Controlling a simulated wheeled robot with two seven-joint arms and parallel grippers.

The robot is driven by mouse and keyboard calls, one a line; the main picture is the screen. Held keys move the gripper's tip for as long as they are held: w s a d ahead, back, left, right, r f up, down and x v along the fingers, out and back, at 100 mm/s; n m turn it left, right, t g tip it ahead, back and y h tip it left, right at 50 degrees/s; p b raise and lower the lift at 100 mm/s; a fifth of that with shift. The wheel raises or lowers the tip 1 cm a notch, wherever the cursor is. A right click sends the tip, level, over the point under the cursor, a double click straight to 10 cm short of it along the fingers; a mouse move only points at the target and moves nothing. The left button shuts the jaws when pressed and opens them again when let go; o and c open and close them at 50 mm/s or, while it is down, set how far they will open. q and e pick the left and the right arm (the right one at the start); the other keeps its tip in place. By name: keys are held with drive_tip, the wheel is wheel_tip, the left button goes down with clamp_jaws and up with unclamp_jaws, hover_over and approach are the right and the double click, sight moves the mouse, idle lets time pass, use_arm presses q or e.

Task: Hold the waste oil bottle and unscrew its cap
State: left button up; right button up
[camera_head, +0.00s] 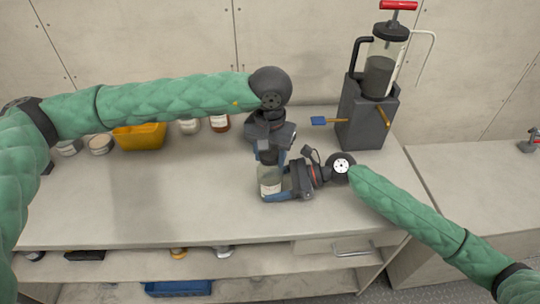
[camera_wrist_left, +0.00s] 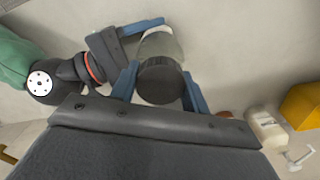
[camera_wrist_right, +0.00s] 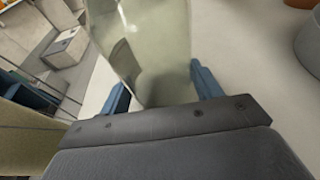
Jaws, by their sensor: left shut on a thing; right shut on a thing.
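The waste oil bottle (camera_head: 269,183) is a clear, greyish-green bottle, upright at the middle of the bench. Its dark ribbed cap (camera_wrist_left: 160,80) shows in the left wrist view, with the bottle body (camera_wrist_left: 161,46) beyond it. My left gripper (camera_head: 270,156) comes down from above, its blue fingers on either side of the cap, shut on it. My right gripper (camera_head: 274,190) reaches in from the right and is shut on the bottle body. The right wrist view shows the bottle (camera_wrist_right: 145,45) between the blue fingers. Whether the cap has turned cannot be told.
A dark pump-like device with a red handle (camera_head: 398,6) stands on a grey block (camera_head: 366,115) at the back right. A yellow bin (camera_head: 140,136) and several small containers line the back left. The bench front left is clear. A lower shelf holds a blue tray (camera_head: 178,288).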

sight(270, 153)
use_arm(q)
drive_tip(key=shift+r, duration=0.9)
drive_tip(key=shift+r, duration=1.9)
use_arm(e)
drive_tip(key=o, duration=1.5)
drive_tip(key=shift+c, duration=0.2)
